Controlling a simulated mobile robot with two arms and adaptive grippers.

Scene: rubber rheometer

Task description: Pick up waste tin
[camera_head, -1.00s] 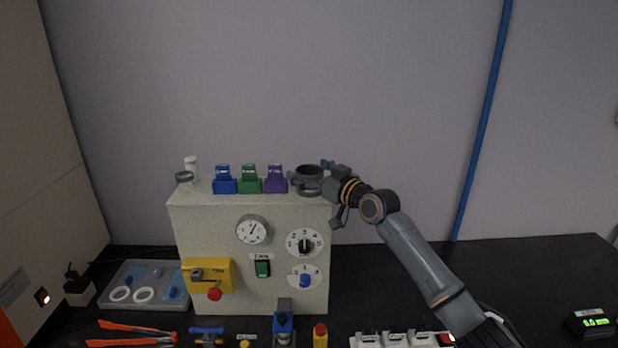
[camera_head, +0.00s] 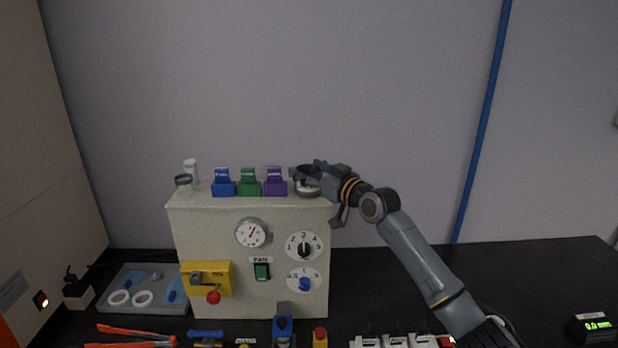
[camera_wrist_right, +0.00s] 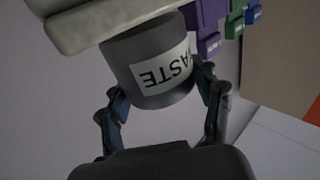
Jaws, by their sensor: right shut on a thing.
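The waste tin (camera_wrist_right: 150,65) is a grey cylinder with a white WASTE label. The label appears upside down in the right wrist view. In the head view the tin (camera_head: 308,189) is at the right end of the beige machine's top (camera_head: 240,201). My right gripper (camera_head: 306,174) is shut around the tin's upper part from the right. Its two fingers (camera_wrist_right: 160,92) flank the tin in the wrist view. The tin's base is at or very near the machine top; I cannot tell whether they touch. My left gripper is not in view.
Purple (camera_head: 275,183), green (camera_head: 249,183) and blue (camera_head: 223,183) holders stand in a row left of the tin. A white bottle (camera_head: 191,172) and a small dark ring-like item (camera_head: 183,181) are at the machine's left end.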

